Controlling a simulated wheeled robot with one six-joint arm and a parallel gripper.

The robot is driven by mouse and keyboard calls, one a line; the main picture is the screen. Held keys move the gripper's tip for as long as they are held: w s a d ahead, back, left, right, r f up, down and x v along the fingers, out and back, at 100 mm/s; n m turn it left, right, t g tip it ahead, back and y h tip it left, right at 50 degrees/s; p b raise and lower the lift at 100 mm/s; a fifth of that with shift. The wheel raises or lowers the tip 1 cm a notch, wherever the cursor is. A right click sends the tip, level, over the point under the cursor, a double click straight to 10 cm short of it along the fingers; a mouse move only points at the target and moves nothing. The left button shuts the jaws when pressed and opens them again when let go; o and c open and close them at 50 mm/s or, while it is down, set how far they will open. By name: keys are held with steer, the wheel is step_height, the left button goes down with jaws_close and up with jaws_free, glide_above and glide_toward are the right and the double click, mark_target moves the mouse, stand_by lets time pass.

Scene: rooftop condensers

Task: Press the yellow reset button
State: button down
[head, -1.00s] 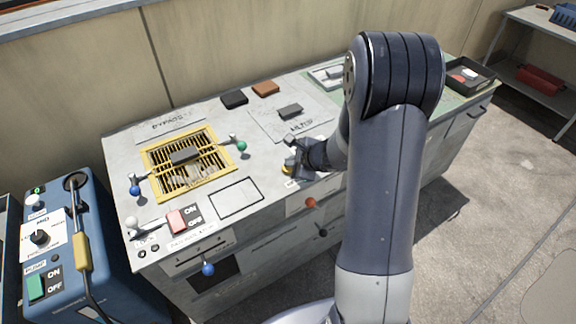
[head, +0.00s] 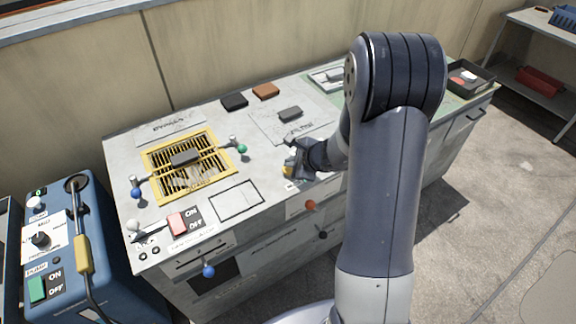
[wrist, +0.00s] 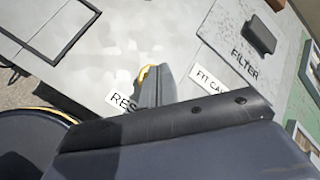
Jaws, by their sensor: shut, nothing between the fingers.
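The yellow reset button (head: 287,170) sits on the grey bench top, near its front edge. My gripper (head: 291,160) is shut and empty, with its fingertips at the button and covering part of it in the head view. In the wrist view, only a yellow rim of the button (wrist: 146,72) shows beyond the shut fingers (wrist: 155,85). A label reading "RES…" (wrist: 122,102) lies beside them, partly hidden by my gripper. I cannot tell whether the fingertips touch the button or whether it is pressed down.
A yellow-framed grille (head: 190,165) with blue and green knobbed levers lies to the left. A filter panel (head: 290,120) with a dark handle is behind my gripper. A red ON/OFF switch (head: 177,223) is at front left. A blue pump unit (head: 75,240) stands left of the bench.

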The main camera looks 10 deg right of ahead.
steer(key=shift+r, duration=0.5)
step_height(320, 180, up, 5)
steer(key=p, duration=0.4)
steer(key=shift+f, duration=0.15)
stand_by(0.5)
steer(key=shift+f+b, duration=0.8)
steer(key=shift+f, duration=0.15)
steer(key=r+p, duration=0.1)
steer(key=p, duration=0.2)
steer(key=shift+r+p, duration=0.25)
steer(key=shift+p, duration=0.15)
step_height(320, 180, up, 4)
steer(key=p, duration=0.2)
steer(key=shift+r+p, duration=0.25)
steer(key=shift+p, duration=0.15)
